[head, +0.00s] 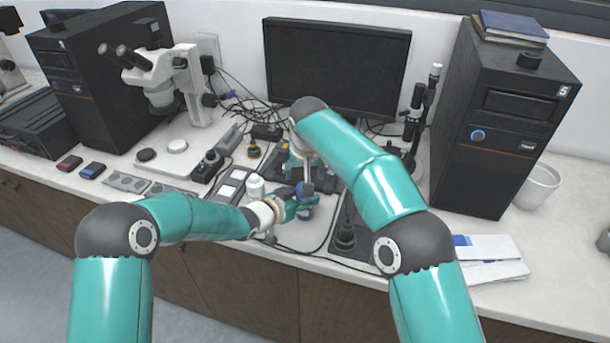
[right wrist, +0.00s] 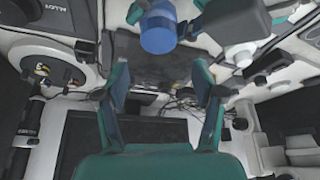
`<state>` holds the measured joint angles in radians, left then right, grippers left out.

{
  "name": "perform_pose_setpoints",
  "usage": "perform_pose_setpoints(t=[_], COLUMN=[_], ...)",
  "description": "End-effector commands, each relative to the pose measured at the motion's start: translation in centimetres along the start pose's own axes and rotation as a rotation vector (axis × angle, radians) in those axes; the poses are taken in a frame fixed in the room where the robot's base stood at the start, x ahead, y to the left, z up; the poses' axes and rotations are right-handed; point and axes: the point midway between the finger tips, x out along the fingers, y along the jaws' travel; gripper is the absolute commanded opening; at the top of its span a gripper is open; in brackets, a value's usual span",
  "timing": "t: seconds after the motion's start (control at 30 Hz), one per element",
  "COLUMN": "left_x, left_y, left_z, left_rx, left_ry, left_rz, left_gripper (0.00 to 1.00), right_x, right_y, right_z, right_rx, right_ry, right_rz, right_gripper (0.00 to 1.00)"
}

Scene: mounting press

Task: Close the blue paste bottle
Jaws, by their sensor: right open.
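The blue paste bottle (head: 306,213) stands at the middle of the bench, largely covered by my grippers in the head view. In the right wrist view it is a blue cylinder (right wrist: 158,30) at the top edge. My left gripper (head: 292,206) reaches in from the left, with its teal fingers on either side of the bottle, seemingly shut on it. My right gripper (head: 307,182) is above the bottle, coming from behind; its fingers (right wrist: 160,80) are spread with nothing between them. I cannot tell whether a separate cap is on the bottle.
A white bottle (head: 255,186) stands just left of the left gripper. Behind are a monitor (head: 338,65) and a microscope (head: 165,80). A dark green round-based thing (head: 344,238) stands to the right, beside a cable. Papers (head: 487,258) lie farther right.

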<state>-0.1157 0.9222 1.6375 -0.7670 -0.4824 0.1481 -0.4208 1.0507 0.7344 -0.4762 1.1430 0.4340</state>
Motion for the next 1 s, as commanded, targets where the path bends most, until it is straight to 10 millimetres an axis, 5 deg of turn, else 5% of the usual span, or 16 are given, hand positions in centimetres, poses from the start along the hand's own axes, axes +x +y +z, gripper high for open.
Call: perform_pose_setpoints(t=[0.07, 0.23, 0.67, 1.0], left_x=[0.0, 0.0, 0.0, 0.0], left_y=[0.0, 0.0, 0.0, 0.0], left_z=[0.0, 0.0, 0.0, 0.0], left_rx=[0.0, 0.0, 0.0, 0.0], left_ry=[0.0, 0.0, 0.0, 0.0], left_rz=[0.0, 0.0, 0.0, 0.0], left_gripper=[0.0, 0.0, 0.0, 0.0], right_x=[0.0, 0.1, -0.4, -6.0], right_y=[0.0, 0.0, 0.0, 0.0], right_z=[0.0, 0.0, 0.0, -0.1], right_rx=[0.0, 0.0, 0.0, 0.0], right_ry=[0.0, 0.0, 0.001, 0.004], right_rz=[0.0, 0.0, 0.0, -0.002], right_gripper=[0.7, 0.98, 0.98, 0.98])
